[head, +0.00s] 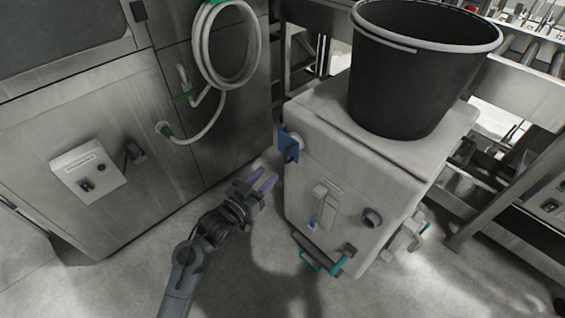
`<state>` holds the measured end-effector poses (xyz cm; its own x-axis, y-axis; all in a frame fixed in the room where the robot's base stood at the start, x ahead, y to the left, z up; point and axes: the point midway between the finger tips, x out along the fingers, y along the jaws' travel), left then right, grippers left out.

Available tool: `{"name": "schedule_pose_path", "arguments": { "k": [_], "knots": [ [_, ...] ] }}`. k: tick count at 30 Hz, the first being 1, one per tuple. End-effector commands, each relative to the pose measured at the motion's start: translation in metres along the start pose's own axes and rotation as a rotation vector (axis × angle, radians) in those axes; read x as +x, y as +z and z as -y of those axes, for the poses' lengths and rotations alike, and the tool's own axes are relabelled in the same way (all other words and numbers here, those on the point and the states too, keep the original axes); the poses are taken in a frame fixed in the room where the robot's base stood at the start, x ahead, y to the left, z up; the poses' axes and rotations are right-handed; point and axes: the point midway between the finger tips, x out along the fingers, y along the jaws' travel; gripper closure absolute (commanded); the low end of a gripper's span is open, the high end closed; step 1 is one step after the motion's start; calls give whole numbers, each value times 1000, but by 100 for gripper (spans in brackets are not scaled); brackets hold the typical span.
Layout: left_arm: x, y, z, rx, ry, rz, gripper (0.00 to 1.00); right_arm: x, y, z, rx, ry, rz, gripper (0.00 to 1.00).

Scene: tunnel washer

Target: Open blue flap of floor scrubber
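The floor scrubber (345,160) is a pale, boxy machine right of the middle in the head view. The blue flap (288,138) is at the upper left corner of its front face, beside a small round port. My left gripper (262,182) has purple fingertips and is to the left of the scrubber, below the flap in the picture. Its two fingers look apart, with nothing between them, and it does not touch the flap. My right gripper is not in view.
A large black bucket (415,75) stands on top of the scrubber. A steel cabinet (120,150) with a coiled hose (203,50) fills the left. Metal frames (495,190) stand close on the right. Bare floor (235,280) lies in front.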

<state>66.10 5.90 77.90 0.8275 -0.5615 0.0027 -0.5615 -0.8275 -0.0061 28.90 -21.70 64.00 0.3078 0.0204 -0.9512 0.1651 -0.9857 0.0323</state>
Motion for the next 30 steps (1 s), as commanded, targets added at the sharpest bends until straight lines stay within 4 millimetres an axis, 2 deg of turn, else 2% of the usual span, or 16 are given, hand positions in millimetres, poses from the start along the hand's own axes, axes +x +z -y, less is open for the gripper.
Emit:
{"name": "schedule_pose_path", "arguments": {
  "k": [9, 15, 21, 30],
  "knots": [
    [52, 3, -1, -1, 1, -1, 62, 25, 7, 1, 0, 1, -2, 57],
    [77, 3, -1, 0, 1, 1, 62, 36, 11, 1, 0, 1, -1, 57],
    [88, 2, -1, 0, 1, 2, 62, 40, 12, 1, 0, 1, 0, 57],
    [90, 1, -1, 0, 0, 2, 62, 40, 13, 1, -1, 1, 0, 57]
  ]
}}
